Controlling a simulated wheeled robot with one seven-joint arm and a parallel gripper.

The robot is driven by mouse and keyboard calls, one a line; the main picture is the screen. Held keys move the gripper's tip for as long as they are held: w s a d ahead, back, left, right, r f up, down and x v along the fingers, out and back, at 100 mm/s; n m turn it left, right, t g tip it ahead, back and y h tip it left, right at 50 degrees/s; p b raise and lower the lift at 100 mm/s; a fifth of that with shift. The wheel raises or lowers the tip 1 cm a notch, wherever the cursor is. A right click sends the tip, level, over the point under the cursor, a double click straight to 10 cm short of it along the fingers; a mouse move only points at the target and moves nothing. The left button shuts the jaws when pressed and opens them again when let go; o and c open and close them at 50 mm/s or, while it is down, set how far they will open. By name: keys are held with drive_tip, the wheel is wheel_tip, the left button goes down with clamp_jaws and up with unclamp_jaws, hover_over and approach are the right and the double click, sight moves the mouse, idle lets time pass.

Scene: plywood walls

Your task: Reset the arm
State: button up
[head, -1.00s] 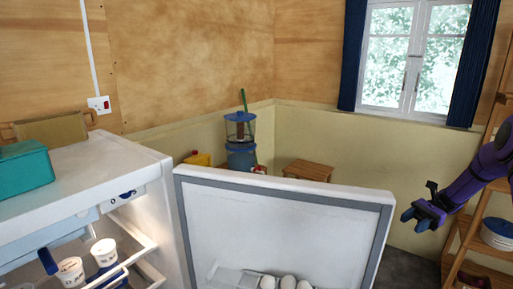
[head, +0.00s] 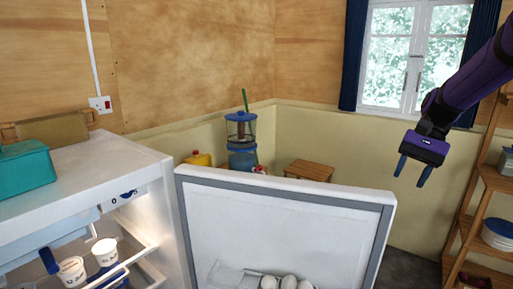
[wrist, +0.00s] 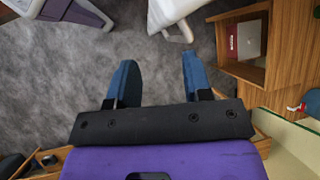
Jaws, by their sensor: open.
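My gripper (head: 412,172) is at the right in the head view, in the air beyond the open fridge door and in front of the wall below the window. Its two blue fingers point down and are apart, with nothing between them. In the wrist view my gripper (wrist: 156,80) is also open and empty above the grey floor. My purple arm reaches in from the upper right of the head view.
The fridge (head: 110,165) stands at the left with its door (head: 285,235) open; eggs (head: 288,283) and white cups (head: 104,251) show inside. A wooden shelf (head: 484,180) stands right of my gripper. A small wooden stool (head: 309,170) stands by the far wall.

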drive_tip(key=s+a+r+n+t+h, duration=0.2)
drive_tip(key=s+a+r+n+t, duration=0.1)
drive_tip(key=s, duration=0.8)
drive_tip(key=s+a+r+n+t+h, duration=0.3)
drive_tip(key=s+n+t, duration=0.1)
drive_tip(key=s, duration=0.8)
drive_tip(key=shift+s+r+t, duration=0.25)
drive_tip(key=shift+r+t, duration=0.15)
drive_tip(key=shift+t, duration=0.5)
drive_tip(key=shift+d, duration=0.1)
